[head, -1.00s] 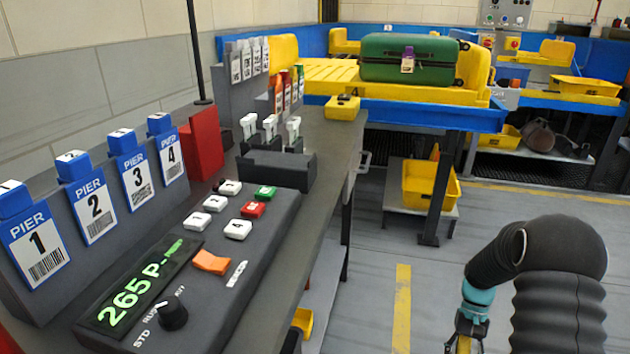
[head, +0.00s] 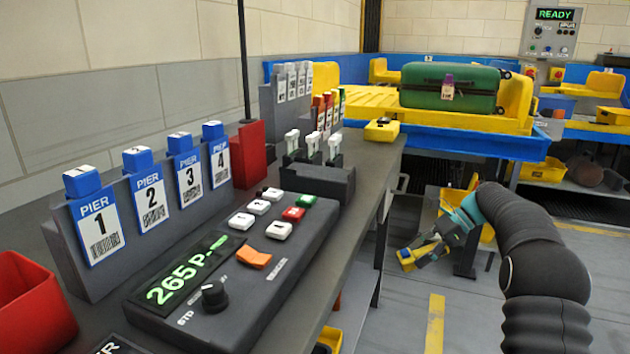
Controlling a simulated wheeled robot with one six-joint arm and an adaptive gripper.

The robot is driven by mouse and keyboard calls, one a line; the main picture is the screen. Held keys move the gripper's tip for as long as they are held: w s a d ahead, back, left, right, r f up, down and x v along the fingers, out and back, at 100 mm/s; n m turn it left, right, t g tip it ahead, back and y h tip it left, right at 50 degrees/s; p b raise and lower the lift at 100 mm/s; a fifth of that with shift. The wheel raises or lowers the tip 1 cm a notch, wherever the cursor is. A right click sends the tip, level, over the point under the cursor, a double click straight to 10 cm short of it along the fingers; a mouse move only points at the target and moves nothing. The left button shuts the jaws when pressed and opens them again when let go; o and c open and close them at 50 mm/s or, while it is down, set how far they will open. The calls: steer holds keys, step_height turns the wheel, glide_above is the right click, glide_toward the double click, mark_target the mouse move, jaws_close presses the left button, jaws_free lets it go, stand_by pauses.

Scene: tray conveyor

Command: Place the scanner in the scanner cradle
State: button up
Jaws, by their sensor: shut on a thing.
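My gripper (head: 425,249) hangs in the aisle right of the counter, low in front of a yellow bin. I cannot pick out the scanner cradle for certain.
The counter (head: 375,170) carries a control panel (head: 228,265), pier tags (head: 152,195), a red holder (head: 250,150) and a small yellow box (head: 381,130). A red bin (head: 32,310) stands at near left. A green suitcase (head: 450,87) lies on the conveyor behind. The aisle floor is open.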

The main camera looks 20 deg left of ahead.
steer(key=w+a+r+m+t+y+b, duration=0.1)
steer(key=w+a+r+m+t, duration=0.1)
steer(key=r, duration=1)
steer(key=w+a+r+m+t+y, duration=0.1)
steer(key=r+m+t+y, duration=0.15)
steer(key=r, duration=0.95)
steer(key=s+a+r+y+p, duration=0.1)
steer(key=s+a+r+p, duration=0.4)
steer(key=a+r, duration=0.95)
steer(key=b, duration=0.6)
glide_above(313, 171)
steer(key=shift+m, duration=0.25)
step_height(313, 171, down, 7)
steer(key=shift+f, duration=0.15)
steer(key=shift+f+b, duration=0.65)
steer(key=shift+f, duration=1.25)
steer(key=o, duration=1.4)
steer(key=shift+f, duration=0.1)
